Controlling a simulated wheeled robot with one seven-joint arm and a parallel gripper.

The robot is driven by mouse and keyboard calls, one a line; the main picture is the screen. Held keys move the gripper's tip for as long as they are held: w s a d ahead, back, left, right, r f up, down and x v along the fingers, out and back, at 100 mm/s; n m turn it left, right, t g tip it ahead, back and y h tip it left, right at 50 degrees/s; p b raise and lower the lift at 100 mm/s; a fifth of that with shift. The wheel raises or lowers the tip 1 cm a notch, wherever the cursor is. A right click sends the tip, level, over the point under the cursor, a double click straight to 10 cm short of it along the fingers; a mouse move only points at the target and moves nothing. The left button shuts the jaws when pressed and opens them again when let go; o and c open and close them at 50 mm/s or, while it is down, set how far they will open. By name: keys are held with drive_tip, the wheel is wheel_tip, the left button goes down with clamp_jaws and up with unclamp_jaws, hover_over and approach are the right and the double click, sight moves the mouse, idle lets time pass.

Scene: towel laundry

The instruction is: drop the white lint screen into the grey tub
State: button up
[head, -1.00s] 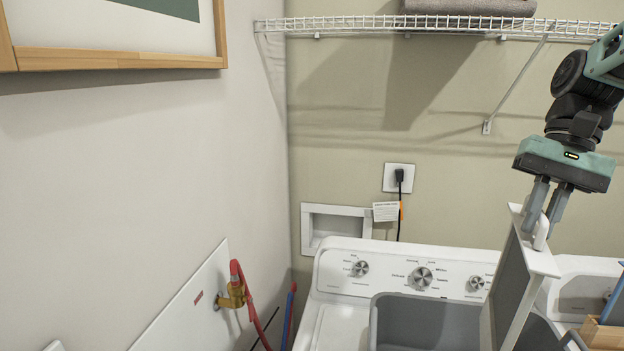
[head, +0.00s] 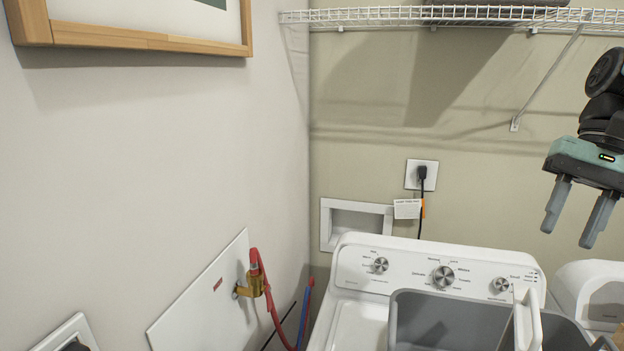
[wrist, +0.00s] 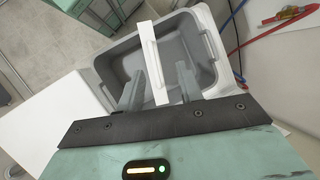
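The white lint screen (head: 526,318) is below my gripper, with its top edge and handle showing at the grey tub. In the wrist view the screen (wrist: 153,68) is seen edge-on as a white strip over the tub's inside. I cannot tell whether it rests on the tub's floor. The grey tub (head: 408,318) sits on the white washer; its rim and inside also show in the wrist view (wrist: 205,62). My gripper (head: 568,235) is open and empty, above and right of the screen. Its fingers are apart from the screen in the head view.
The washer's control panel (head: 440,268) with knobs stands behind the tub. A second white machine (head: 590,290) is at the right. A wire shelf (head: 450,16) runs along the back wall. Red and blue hoses (head: 268,300) are at the left. The space above the tub is clear.

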drive_tip(key=b+v, duration=0.1)
drive_tip(key=v, duration=1.6)
drive_tip(key=shift+s+f, duration=0.1)
drive_tip(key=s+a+f+n+h+b, duration=0.25)
drive_tip(key=a+f+n+b, duration=0.45)
drive_tip(key=a+f, duration=1.5)
drive_tip(key=s+a+f+n+t+b, duration=0.1)
drive_tip(key=s+a+f+n+b, duration=0.2)
drive_tip(key=s+f, duration=0.5)
drive_tip(key=s+a+f+n+t+h+b, duration=0.1)
drive_tip(key=s+a+f+n+b, duration=0.2)
drive_tip(key=s+f, duration=0.6)
wheel_tip(320, 180, down, 6)
drive_tip(key=shift+n+t+b, duration=0.4)
drive_tip(key=shift+b, duration=0.3)
